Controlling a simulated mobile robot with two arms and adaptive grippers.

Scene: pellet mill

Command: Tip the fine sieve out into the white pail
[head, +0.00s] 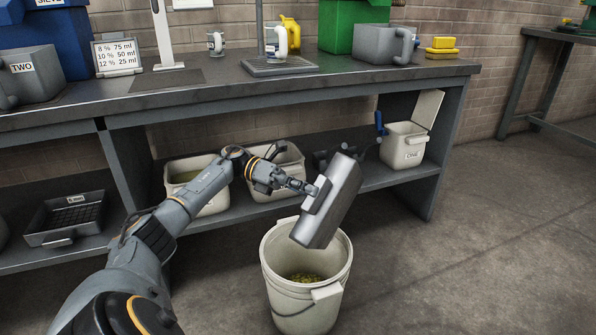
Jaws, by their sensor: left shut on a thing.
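My left gripper (306,188) is shut on a grey metal sieve (335,208), gripping it at its left side. The sieve is tipped steeply on edge, its lower end over the mouth of the white pail (283,285). The inside of the sieve is turned out of sight, so I cannot tell what is in it. The pail stands upright on the floor with some yellow-green material (304,277) at its bottom. My right gripper is not in view.
Behind the pail is a bench (200,97) with a lower shelf. The shelf holds another sieve tray (66,238), cream bins (205,205) and a lidded bin marked ONE (405,147). Jugs, mugs and a sign stand on top. The floor at the right is clear.

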